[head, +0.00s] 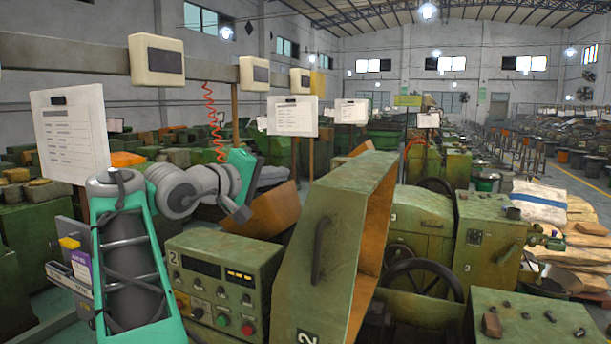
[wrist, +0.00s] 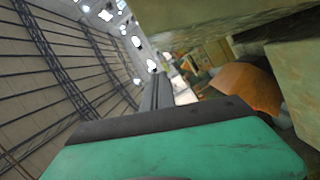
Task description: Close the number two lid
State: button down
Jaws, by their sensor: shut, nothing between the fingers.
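The number two lid (head: 335,235) is a large worn green cover, marked 2 at its lower edge. It stands raised and tilted in the middle of the head view, with a dark bar handle (head: 320,248) on its near face and an orange-brown inside. My arm reaches forward on the left of the lid, apart from it in the picture. My gripper (wrist: 158,92) shows edge-on in the wrist view, shut and empty past its teal housing. In the head view its fingertips cannot be clearly made out.
A green control box (head: 222,285) marked 2, with buttons and a display, stands between my arm and the lid. A machine marked 3 (head: 488,245) and a handwheel (head: 420,280) are to the right. An orange-brown panel (head: 262,212) lies behind the control box. Further right is an aisle.

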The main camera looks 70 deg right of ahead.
jog(key=s+d, duration=0.2)
jog(key=s+d+f+p, duration=0.1)
jog(key=s+d, duration=0.1)
jog(key=shift+s+f, duration=0.15)
jog(key=shift+s, duration=0.25)
jog(key=shift+s+a+f, duration=0.1)
jog(key=shift+s+f, duration=0.05)
jog(key=shift+s, duration=0.1)
jog(key=shift+w+d+f, duration=0.1)
jog(key=shift+d+f, duration=0.05)
jog(key=shift+d, duration=0.05)
jog(key=shift+a, duration=0.1)
